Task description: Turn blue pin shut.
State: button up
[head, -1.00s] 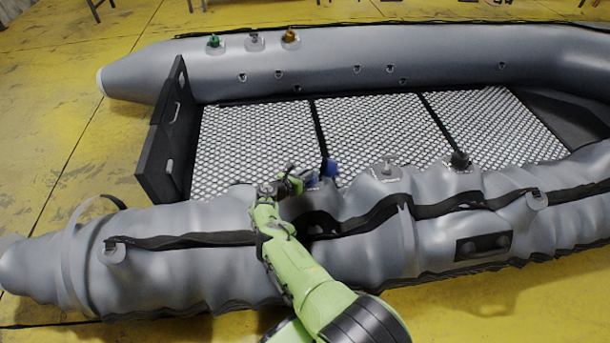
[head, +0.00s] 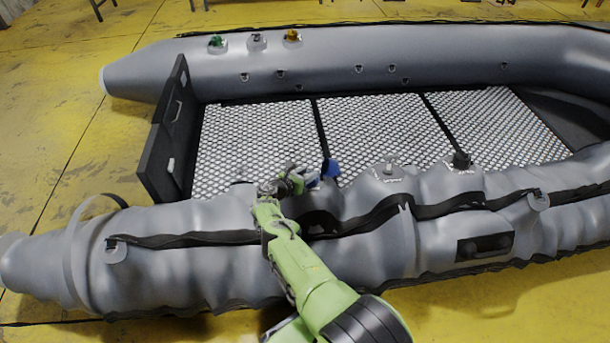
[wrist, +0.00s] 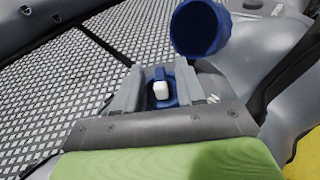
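The blue valve (wrist: 161,76), with a white pin (wrist: 161,90) at its centre, sits between the two fingers of my gripper (wrist: 161,84) in the wrist view. The fingers stand apart on either side of it, with the white pin clear of both. Contact with the blue body cannot be made out. A round blue cap (wrist: 201,30) stands just beyond, tilted up. In the head view my gripper (head: 304,180) is at the near tube, left of the blue cap (head: 331,168). The valve is mostly hidden there by my gripper.
The near grey tube (head: 180,258) is wrinkled and carries a grey valve (head: 388,169) and a black valve (head: 460,160) to the right. The far tube (head: 360,55) has a green valve (head: 216,41) and an orange valve (head: 292,37). The patterned floor (head: 255,140) is clear.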

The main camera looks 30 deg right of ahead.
jog(key=p+v, duration=0.7)
jog(key=v, duration=0.8)
jog(key=shift+s+a+r+p, duration=0.1)
jog(key=shift+a+r+p, duration=0.05)
jog(key=shift+a+p, duration=0.25)
jog(key=shift+d, duration=0.1)
